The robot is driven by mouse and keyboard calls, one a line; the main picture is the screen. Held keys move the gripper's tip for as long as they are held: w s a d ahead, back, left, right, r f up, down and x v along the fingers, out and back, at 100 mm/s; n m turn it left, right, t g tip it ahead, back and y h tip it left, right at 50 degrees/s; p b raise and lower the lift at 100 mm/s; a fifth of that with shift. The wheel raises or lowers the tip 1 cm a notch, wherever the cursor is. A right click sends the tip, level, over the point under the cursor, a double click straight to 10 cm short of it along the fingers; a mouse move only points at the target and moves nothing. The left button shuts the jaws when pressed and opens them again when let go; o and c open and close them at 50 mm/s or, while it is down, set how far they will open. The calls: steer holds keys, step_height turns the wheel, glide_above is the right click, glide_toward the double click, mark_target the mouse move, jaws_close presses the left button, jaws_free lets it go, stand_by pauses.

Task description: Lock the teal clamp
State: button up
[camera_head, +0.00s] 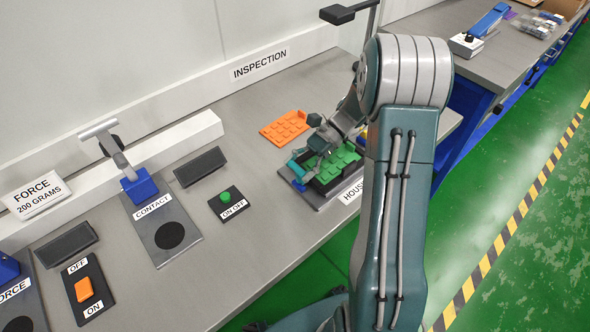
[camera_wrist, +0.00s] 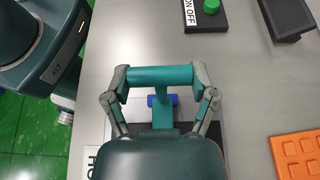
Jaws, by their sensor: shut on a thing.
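The teal clamp (camera_wrist: 160,76) shows in the wrist view as a T shape, with a wide crossbar handle on a stem. My gripper (camera_wrist: 161,77) is shut on the crossbar, one finger at each end of it. A small blue part (camera_wrist: 152,100) sits behind the stem, on a dark base plate. The lower end of the clamp is hidden by my gripper's body. In the head view my gripper (camera_head: 322,138) is low over the housing fixture at the bench edge, beside the green block (camera_head: 340,160). My arm hides part of it.
An orange tray (camera_head: 285,127) lies behind the fixture. A black box with a green button (camera_head: 225,197) stands to its left, with the contact stand (camera_head: 140,185) farther left. The grey bench (camera_head: 245,245) between them is clear.

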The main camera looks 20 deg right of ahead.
steer(key=shift+w+d+y, duration=0.2)
steer(key=shift+d+y, duration=0.05)
steer(key=shift+y, duration=0.25)
steer(key=o, duration=1)
steer(key=shift+d, duration=0.1)
steer(key=shift+o, duration=0.2)
steer(key=v, duration=1.2)
steer(key=shift+w+f, duration=0.15)
steer(key=shift+w, duration=0.1)
